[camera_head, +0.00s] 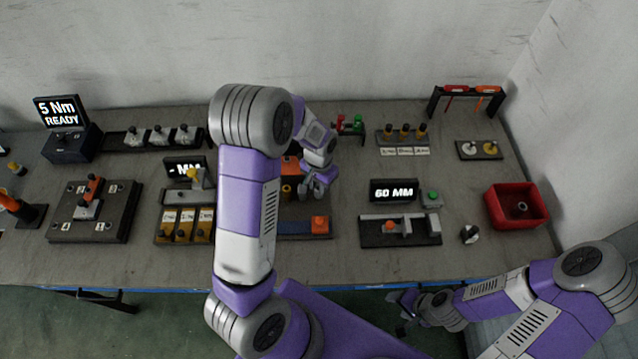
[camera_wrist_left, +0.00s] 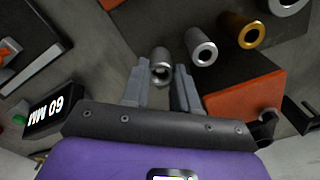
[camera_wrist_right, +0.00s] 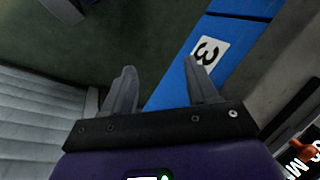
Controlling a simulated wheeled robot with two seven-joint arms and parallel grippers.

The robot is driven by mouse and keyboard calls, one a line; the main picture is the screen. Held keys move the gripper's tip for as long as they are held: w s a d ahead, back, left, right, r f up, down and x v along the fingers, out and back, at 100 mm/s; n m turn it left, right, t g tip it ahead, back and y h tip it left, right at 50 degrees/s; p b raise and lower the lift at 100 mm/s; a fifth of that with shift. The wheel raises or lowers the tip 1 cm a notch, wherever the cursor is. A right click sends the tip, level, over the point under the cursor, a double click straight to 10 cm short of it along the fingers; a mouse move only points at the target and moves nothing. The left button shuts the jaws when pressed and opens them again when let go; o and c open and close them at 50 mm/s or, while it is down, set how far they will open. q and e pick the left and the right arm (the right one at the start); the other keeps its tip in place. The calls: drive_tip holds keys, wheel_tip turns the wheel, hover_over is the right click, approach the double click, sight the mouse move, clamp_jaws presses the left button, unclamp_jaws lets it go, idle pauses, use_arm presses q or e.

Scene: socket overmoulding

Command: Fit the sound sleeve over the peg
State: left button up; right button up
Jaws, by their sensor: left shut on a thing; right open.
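My left gripper (camera_head: 318,188) is over the middle of the bench in the head view. In the left wrist view its fingers (camera_wrist_left: 160,82) are shut on a short silver-grey hollow sleeve (camera_wrist_left: 160,60). A second silver sleeve (camera_wrist_left: 201,47) and a brass-coloured sleeve (camera_wrist_left: 241,30) stand beside it, apart from the fingers. Another silver ring-ended part (camera_wrist_left: 285,4) is cut by the frame's top edge. I cannot tell which part is the peg; my left arm hides some of the bench. My right gripper (camera_wrist_right: 158,72) is open and empty, off the bench's front edge.
An orange block (camera_wrist_left: 245,98) lies right of the held sleeve. A 60 MM display (camera_head: 393,190) stands behind a gauge fixture (camera_head: 385,241). A red bin (camera_head: 541,212) at the right holds a ring-like part. A blue edge strip (camera_wrist_right: 180,85) marked 3 is near my right gripper.

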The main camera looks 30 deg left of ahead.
use_arm(q)
drive_tip(key=shift+f+b, duration=0.5)
drive_tip(key=shift+f, duration=0.2)
drive_tip(key=o, duration=1)
drive_tip(key=shift+c, duration=0.2)
wheel_tip(320, 180, up, 8)
drive_tip(key=shift+f+p, duration=0.15)
drive_tip(key=shift+p, duration=0.45)
